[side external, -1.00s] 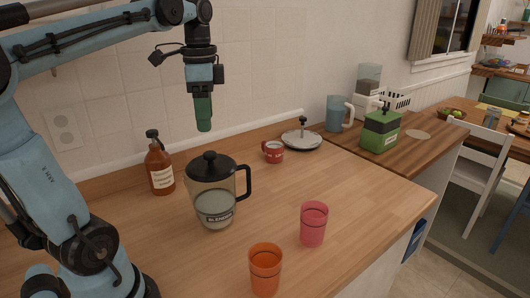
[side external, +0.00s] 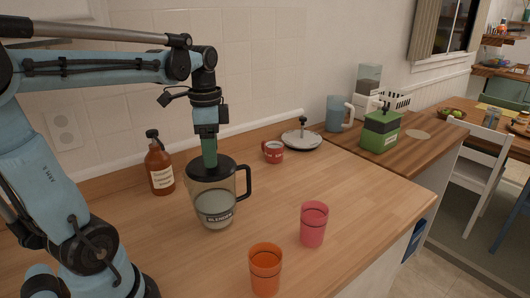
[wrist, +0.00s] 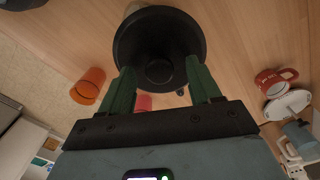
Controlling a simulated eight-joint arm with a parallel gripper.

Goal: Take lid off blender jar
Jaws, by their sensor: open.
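The blender jar (side external: 214,206) stands upright on the wooden counter, clear-walled with a black handle on its right and a "BLENDER" label. Its round black lid (side external: 193,170) sits on top; the lid also shows in the wrist view (wrist: 160,32), with its knob pointing at the camera. My gripper (side external: 209,163) points straight down over the lid, with its green fingers at the height of the knob. In the wrist view my gripper (wrist: 160,85) is open, one finger on each side of the knob. The knob is hidden behind the fingers in the side view.
A brown pump bottle (side external: 159,168) stands left of the jar. A red mug (side external: 273,152) is behind it to the right. A pink cup (side external: 313,225) and an orange cup (side external: 265,270) stand in front.

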